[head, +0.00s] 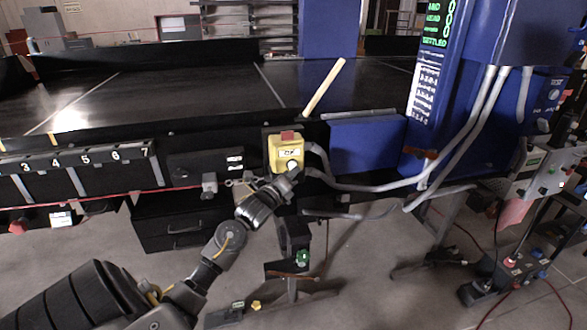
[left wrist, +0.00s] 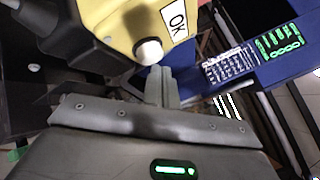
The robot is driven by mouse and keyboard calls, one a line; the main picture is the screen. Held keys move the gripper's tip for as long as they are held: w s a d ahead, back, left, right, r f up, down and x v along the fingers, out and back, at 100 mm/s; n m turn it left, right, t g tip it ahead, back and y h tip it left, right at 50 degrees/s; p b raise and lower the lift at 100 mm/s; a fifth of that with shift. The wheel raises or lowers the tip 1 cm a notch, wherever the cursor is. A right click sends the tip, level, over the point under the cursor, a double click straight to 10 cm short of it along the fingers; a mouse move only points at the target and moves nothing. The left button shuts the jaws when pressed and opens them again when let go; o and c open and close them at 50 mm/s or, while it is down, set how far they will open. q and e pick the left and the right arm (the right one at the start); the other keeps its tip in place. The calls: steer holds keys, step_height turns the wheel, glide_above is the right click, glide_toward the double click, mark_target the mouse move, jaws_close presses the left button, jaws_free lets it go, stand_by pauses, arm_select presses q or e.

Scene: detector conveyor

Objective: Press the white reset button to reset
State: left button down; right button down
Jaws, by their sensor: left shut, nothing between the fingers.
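A yellow control box (head: 286,147) is mounted on the front of the black conveyor, with a red part (head: 287,135) on top and a pale OK label. The white reset button (head: 292,164) is low on its face. It also shows large in the left wrist view (left wrist: 149,52). My left gripper (head: 294,174) is shut and empty, just below the button. In the left wrist view its closed fingertips (left wrist: 160,72) are right beside the button's lower edge; whether they touch it I cannot tell. My right gripper is in neither view.
Grey cables (head: 370,187) run from the box to the blue detector tower (head: 465,95) at the right. A wooden stick (head: 324,87) rises behind the box. A blue panel (head: 367,143) is right of it. Numbered slots (head: 85,170) line the conveyor front at left.

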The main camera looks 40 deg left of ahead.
arm_select(q)
steer(key=shift+w+a, duration=0.3)
steer(key=shift+a, duration=0.15)
stand_by(0.8)
steer(key=shift+d, duration=0.1)
steer(key=shift+s+d, duration=0.55)
steer(key=shift+d, duration=0.1)
steer(key=shift+s+d+p, duration=0.25)
steer(key=shift+s+d, duration=0.5)
steer(key=shift+d, duration=0.3)
steer(key=shift+s+d+p, duration=0.2)
steer(key=shift+s+d, duration=0.5)
steer(key=shift+d, duration=0.3)
